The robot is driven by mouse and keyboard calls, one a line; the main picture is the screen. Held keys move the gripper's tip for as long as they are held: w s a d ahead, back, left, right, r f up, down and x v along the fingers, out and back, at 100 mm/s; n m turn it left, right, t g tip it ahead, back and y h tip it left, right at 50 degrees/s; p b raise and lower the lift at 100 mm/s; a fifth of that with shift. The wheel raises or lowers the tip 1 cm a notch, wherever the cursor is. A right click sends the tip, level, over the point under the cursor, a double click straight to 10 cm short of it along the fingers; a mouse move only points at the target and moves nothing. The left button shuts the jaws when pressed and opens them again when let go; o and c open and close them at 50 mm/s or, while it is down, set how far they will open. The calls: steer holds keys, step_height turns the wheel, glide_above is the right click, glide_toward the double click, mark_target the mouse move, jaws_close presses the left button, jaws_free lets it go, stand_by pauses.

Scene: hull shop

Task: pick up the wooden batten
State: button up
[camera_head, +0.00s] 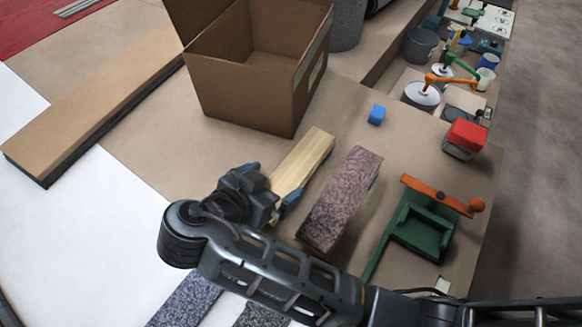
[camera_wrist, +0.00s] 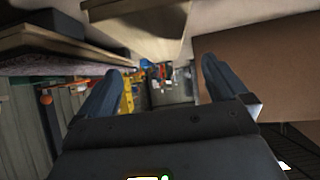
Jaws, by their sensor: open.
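The wooden batten (camera_head: 306,158) is a pale, flat bar on the tan board in the head view, between a cardboard box and a speckled purple block. My gripper (camera_head: 272,183) is open at the batten's near end, one finger on each side of its line. The gripper hides part of that near end, and I cannot tell if the fingers touch it. In the wrist view, both fingers stand apart with nothing gripped between them (camera_wrist: 168,78). A pale wooden piece, apparently the batten (camera_wrist: 138,18), shows at the top centre there.
The open cardboard box (camera_head: 245,95) stands behind and left of the batten. The purple block (camera_head: 341,200) lies close on its right. A long plank (camera_head: 95,105) lies left.

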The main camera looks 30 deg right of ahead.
mark_target(293, 170)
steer(key=p+x, duration=0.1)
steer(key=x, duration=0.5)
steer(key=shift+w+d+f, duration=0.1)
steer(key=shift+d, duration=0.2)
steer(key=shift+c, duration=0.2)
steer(key=c, duration=1)
